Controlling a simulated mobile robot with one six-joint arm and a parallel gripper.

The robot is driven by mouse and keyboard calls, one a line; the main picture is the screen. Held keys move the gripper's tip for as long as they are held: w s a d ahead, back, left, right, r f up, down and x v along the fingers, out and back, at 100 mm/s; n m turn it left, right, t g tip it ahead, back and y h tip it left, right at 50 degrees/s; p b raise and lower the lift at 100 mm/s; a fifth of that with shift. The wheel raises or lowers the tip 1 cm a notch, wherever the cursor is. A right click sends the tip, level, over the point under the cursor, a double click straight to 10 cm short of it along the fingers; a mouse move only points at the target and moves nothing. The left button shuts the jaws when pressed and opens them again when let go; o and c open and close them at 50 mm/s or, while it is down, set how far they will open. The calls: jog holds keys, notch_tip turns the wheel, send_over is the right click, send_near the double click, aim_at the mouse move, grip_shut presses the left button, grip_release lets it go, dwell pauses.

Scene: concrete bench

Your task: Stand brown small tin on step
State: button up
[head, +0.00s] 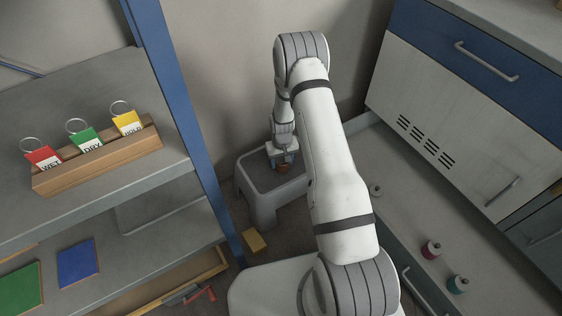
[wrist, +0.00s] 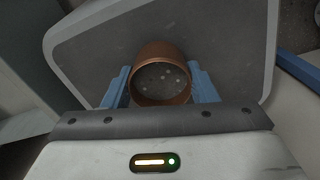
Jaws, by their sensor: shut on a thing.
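The brown small tin (wrist: 162,54) is a short round copper-brown cylinder between the two blue fingers of my gripper (wrist: 163,88) in the wrist view. Its open top faces the camera and several pale specks show inside. My gripper is shut on it. The grey step (head: 262,199) stands on the floor against the back wall in the head view, and its top (wrist: 100,45) fills most of the wrist view behind the tin. In the head view my gripper (head: 284,163) and the tin (head: 283,169) are over the step's top. I cannot tell whether the tin touches it.
A shelf unit at left holds a wooden rack (head: 100,158) with coloured tags. A yellow block (head: 254,240) lies on the floor before the step.

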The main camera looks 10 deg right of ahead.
jog(key=shift+f, duration=0.15)
jog(key=o, duration=1.1)
jog(key=shift+c, duration=0.2)
